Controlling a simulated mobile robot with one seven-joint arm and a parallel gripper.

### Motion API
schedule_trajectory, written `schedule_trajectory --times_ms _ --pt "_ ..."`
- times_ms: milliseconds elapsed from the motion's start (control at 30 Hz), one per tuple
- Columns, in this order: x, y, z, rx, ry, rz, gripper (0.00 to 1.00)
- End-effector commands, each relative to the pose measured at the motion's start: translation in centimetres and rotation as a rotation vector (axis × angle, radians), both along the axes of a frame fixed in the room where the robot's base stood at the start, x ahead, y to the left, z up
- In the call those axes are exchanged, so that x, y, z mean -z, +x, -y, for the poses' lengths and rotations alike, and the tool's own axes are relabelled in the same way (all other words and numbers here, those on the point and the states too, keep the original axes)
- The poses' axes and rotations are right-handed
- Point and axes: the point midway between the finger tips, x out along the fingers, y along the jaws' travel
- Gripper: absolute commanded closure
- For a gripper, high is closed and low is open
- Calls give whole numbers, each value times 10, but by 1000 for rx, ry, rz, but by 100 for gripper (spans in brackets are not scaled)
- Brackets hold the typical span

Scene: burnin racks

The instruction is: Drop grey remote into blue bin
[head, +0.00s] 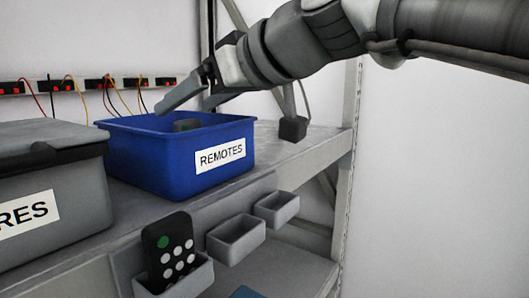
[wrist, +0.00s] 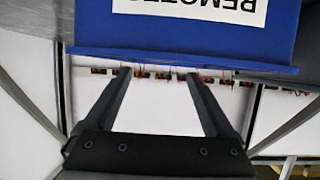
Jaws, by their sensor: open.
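The blue bin (head: 170,165), labelled REMOTES, stands on the shelf; its outer wall and label also show at the top of the wrist view (wrist: 180,30). A dark grey object (head: 187,125) shows just inside its rim, mostly hidden by the front wall; it may be a remote. A dark remote (head: 172,250) with one green button and several white ones stands upright in a small grey holder at the shelf front. My gripper (head: 182,105) is above the bin's opening. In the wrist view its two fingers (wrist: 157,75) are apart with nothing between them.
A lidded grey box (head: 50,215), its label ending in RES, stands left of the bin. Two small holders (head: 236,238) along the front edge look empty. A small dark block (head: 293,128) is right of the bin. Wired red-lit units (head: 100,85) line the back.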

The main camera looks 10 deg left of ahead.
Motion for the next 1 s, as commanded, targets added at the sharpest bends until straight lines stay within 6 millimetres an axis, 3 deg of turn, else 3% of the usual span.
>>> schedule_trajectory --times_ms 167,700,1000 --pt "-9 -10 20 3 3 5 11" --pt "-56 -67 119 3 2 4 11" --pt "-66 -78 138 1 1 1 11"
